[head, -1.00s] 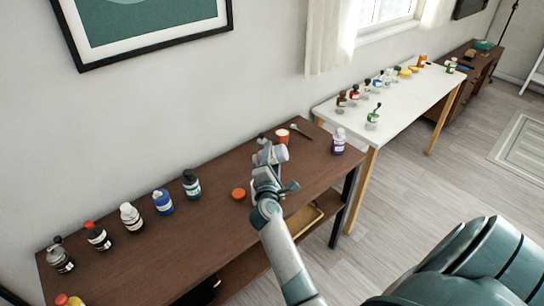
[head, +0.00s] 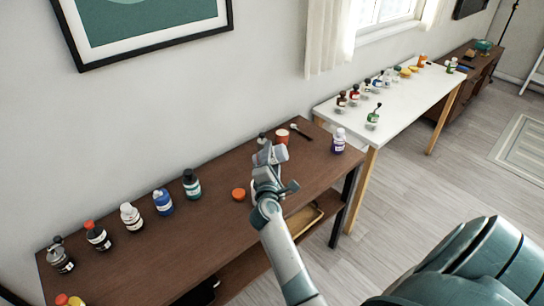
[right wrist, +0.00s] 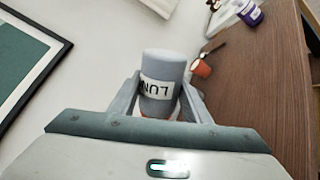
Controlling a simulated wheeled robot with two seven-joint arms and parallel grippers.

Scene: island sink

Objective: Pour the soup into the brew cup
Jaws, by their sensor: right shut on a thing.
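My right gripper (head: 268,158) is shut on a grey cylindrical container (head: 281,153) above the brown table. In the right wrist view the gripper's fingers (right wrist: 158,105) clasp the container (right wrist: 163,65) from both sides; its white label shows part of a word, "LUN", upside down, and some orange shows at its near end. A small orange-red cup (head: 282,136), likely the brew cup, stands on the table just behind the container; it also shows in the right wrist view (right wrist: 202,69), apart from the container. The container's contents are hidden. My left gripper is not in view.
A spoon-like utensil (head: 301,133) lies beside the cup. A purple-and-white bottle (head: 338,141) stands to the right. Several bottles, one teal (head: 191,184), line the table's left. A white table (head: 400,112) stands beyond.

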